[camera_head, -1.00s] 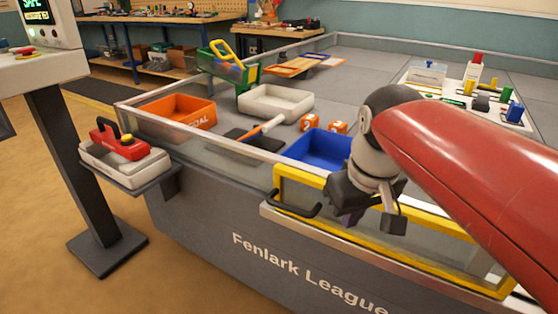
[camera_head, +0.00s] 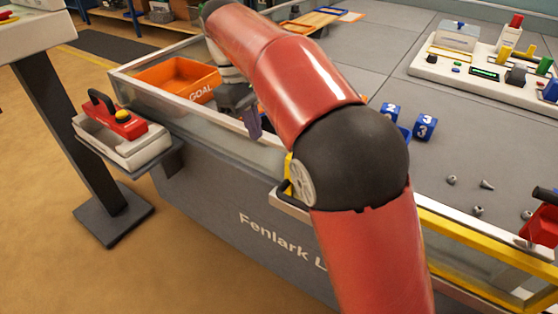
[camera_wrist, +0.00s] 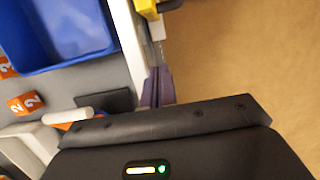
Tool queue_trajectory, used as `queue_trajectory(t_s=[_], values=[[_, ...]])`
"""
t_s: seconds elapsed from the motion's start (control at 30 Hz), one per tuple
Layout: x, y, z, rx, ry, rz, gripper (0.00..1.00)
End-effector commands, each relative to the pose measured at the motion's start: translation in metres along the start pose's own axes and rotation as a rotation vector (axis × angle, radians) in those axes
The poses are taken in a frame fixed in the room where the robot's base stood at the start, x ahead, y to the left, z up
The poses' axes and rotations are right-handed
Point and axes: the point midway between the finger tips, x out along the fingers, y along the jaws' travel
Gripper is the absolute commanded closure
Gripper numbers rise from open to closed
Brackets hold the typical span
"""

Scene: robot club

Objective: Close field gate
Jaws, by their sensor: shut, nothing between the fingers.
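The field gate (camera_head: 450,229) is a yellow-framed clear panel along the front wall of the field. My arm covers its middle; its left end and part of its dark handle show beside my elbow. In the wrist view a yellow gate corner (camera_wrist: 146,7) and the black handle show at the top edge. My gripper (camera_head: 252,128) is shut and empty, its purple fingers pointing down by the front wall, left of the gate's left end. In the wrist view the fingertips (camera_wrist: 157,88) are beside the wall rail, apart from the gate. I cannot tell how far open the gate is.
An orange goal bin (camera_head: 178,78) lies inside the wall at left. A red tool in a white tray (camera_head: 120,150) sits on a side shelf. A blue bin (camera_wrist: 60,30) and numbered cubes are on the field. The floor in front is clear.

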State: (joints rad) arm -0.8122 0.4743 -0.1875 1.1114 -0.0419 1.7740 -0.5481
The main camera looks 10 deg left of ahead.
Motion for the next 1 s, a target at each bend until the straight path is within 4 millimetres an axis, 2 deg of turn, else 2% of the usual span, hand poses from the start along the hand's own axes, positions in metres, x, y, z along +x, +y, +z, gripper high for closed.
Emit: queue_trajectory(t_s=[0.03,0.1,0.33,0.5,0.6,1.0], values=[[0.014,-0.001,0.000,-0.001,-0.003,-0.002,1.00],[0.029,-0.001,0.000,0.000,-0.003,-0.002,1.00],[0.077,-0.001,0.000,0.001,-0.002,-0.002,1.00],[0.082,-0.001,0.025,0.002,0.001,-0.001,1.00],[0.084,0.000,0.034,0.002,0.001,0.000,1.00],[0.085,0.000,0.039,0.001,0.001,0.000,1.00]])
